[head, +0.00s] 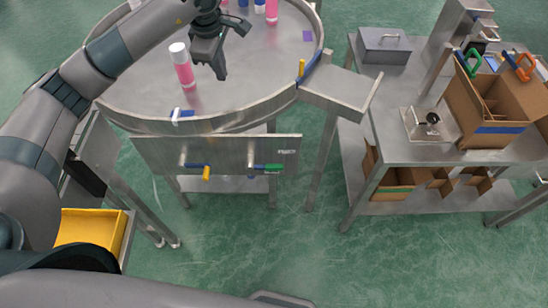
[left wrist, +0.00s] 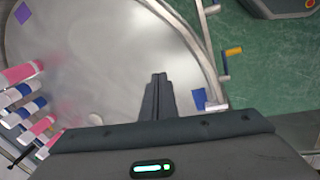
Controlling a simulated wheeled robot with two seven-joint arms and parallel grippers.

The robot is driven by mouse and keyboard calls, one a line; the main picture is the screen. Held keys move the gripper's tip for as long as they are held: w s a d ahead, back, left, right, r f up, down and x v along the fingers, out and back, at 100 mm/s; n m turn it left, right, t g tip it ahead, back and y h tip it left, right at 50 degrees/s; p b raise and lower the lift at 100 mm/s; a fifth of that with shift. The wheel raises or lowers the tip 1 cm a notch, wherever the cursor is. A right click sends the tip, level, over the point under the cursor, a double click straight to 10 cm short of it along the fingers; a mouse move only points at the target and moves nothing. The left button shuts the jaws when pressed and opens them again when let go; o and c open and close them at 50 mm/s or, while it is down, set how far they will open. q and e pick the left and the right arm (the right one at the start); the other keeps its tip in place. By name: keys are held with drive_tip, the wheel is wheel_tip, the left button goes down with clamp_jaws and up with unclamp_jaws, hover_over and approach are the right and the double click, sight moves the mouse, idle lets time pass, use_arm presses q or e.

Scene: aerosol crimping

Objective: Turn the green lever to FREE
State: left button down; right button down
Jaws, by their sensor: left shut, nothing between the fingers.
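The green lever (head: 273,168) is on the metal front panel (head: 230,153) below the round table's edge, at the panel's right part. It lies about level, pointing right from its pivot. A small label above it is too small to read. My left gripper (head: 222,76) is shut and empty above the round table, behind and to the left of the green lever and apart from it. The shut fingers also show in the left wrist view (left wrist: 157,80); the green lever does not appear there. My right gripper is not in view.
A yellow lever (head: 206,172) hangs down left of the green one. A pink bottle with a white cap (head: 183,66) stands on the round table (head: 135,88) beside my left gripper. A yellow bin (head: 92,228) is lower left. A bench (head: 390,148) with boxes is right. Green floor lies between.

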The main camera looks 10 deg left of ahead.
use_arm(q)
drive_tip(key=s+d+f+n+g, duration=0.1)
drive_tip(key=s+d+f+n, duration=0.25)
drive_tip(key=d+n, duration=0.5)
drive_tip(key=n+g, duration=0.2)
drive_tip(key=n, duration=1)
hover_over(274, 166)
drive_tip(key=shift+h, duration=0.3)
drive_tip(key=shift+f, duration=2)
drive_tip(key=shift+p, duration=0.3)
wheel_tip(274, 166, down, 13)
drive_tip(key=p, duration=0.6)
drive_tip(key=shift+f, duration=0.5)
drive_tip(key=shift+w, duration=0.1)
drive_tip(key=shift+f, duration=0.1)
